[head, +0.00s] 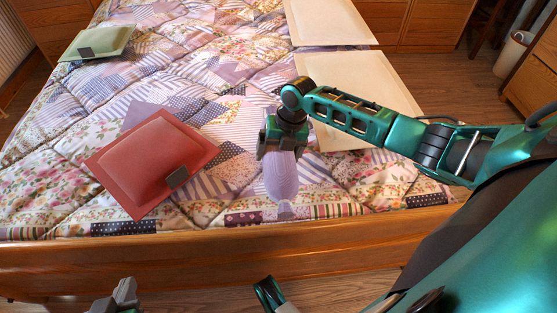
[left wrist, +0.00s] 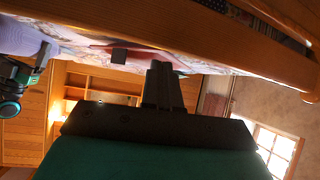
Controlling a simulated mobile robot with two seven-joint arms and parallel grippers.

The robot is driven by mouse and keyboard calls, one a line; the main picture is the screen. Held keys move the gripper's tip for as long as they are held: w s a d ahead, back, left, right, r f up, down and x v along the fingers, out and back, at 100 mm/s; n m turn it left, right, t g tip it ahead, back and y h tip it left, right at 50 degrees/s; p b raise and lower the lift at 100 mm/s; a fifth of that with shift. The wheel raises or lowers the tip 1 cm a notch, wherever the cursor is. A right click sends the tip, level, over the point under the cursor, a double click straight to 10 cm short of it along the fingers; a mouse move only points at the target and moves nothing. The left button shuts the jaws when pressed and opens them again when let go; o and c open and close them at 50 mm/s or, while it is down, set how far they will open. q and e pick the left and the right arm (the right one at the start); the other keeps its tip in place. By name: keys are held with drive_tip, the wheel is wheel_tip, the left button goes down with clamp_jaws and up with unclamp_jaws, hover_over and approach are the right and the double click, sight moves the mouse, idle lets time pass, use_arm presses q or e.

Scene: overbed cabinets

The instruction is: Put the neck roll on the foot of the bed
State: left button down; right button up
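The neck roll (head: 283,180) is lavender with a narrow tied end. It is over the foot end of the quilted bed (head: 330,195), just inside the footboard, pointing toward it. I cannot tell whether its underside touches the quilt. My right gripper (head: 282,152) comes from the right and has its fingers snug on both sides of the roll's upper part. Part of the roll (left wrist: 22,38) and the right gripper (left wrist: 35,68) also show in the left wrist view. My left gripper (head: 120,296) is low in front of the footboard, empty, its fingers (left wrist: 164,85) together.
A red cushion (head: 150,155) lies on the quilt left of the roll. A green cushion (head: 97,42) lies at the far left. Cream panels (head: 345,85) lie along the right side. The wooden footboard (head: 200,262) stands between the left gripper and the quilt.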

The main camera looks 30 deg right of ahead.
drive_tip(key=shift+d+b+x, duration=0.2)
drive_tip(key=shift+b+x, duration=0.1)
drive_tip(key=shift+x, duration=0.7)
drive_tip(key=shift+s+f, duration=0.1)
drive_tip(key=shift+f, duration=0.5)
drive_tip(key=o, duration=0.8)
use_arm(q)
drive_tip(key=shift+w+d, duration=0.3)
